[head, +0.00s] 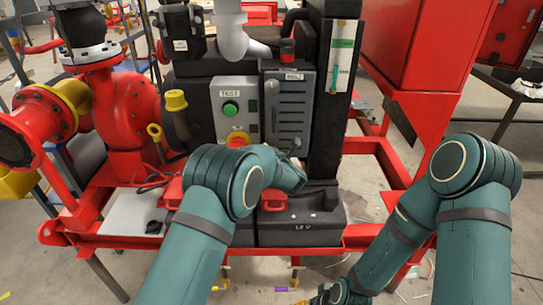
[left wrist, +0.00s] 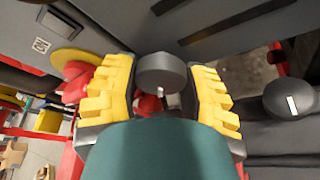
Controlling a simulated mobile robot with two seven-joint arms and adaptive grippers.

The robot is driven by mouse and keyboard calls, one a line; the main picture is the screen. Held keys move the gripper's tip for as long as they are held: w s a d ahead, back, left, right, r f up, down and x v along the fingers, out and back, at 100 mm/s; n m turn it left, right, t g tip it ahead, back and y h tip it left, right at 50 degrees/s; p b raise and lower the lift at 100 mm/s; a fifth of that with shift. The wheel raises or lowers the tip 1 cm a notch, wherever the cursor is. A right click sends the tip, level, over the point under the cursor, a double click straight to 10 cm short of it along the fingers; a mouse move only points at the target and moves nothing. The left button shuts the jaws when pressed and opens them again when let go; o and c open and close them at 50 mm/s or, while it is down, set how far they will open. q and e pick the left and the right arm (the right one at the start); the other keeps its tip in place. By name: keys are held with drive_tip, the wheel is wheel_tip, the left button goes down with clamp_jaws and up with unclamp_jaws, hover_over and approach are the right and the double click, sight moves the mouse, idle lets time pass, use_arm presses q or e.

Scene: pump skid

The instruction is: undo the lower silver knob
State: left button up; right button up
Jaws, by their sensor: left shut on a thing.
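The lower silver knob (left wrist: 162,72) is a round dark-grey knob with a small pale mark, between the yellow-padded fingers of my left gripper (left wrist: 165,90) in the left wrist view. The fingers are shut on it, one on each side. In the head view my left arm covers most of this spot, at the bottom of the slotted grey cover (head: 288,112). An upper knob (head: 272,87) shows on that cover. My right gripper (head: 325,295) is low at the bottom edge of the head view, mostly cut off, and its opening is unclear.
Left of the cover are a green button (head: 230,109) and a red-yellow stop button (head: 237,140). A black box (head: 300,228) stands below. Another round knob (left wrist: 289,98) is at right in the wrist view. A red pump (head: 122,108) stands left; red frame rails surround the skid.

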use_arm(q)
drive_tip(key=shift+r, duration=0.1)
drive_tip(key=o, duration=1.2)
drive_tip(key=v, duration=1.2)
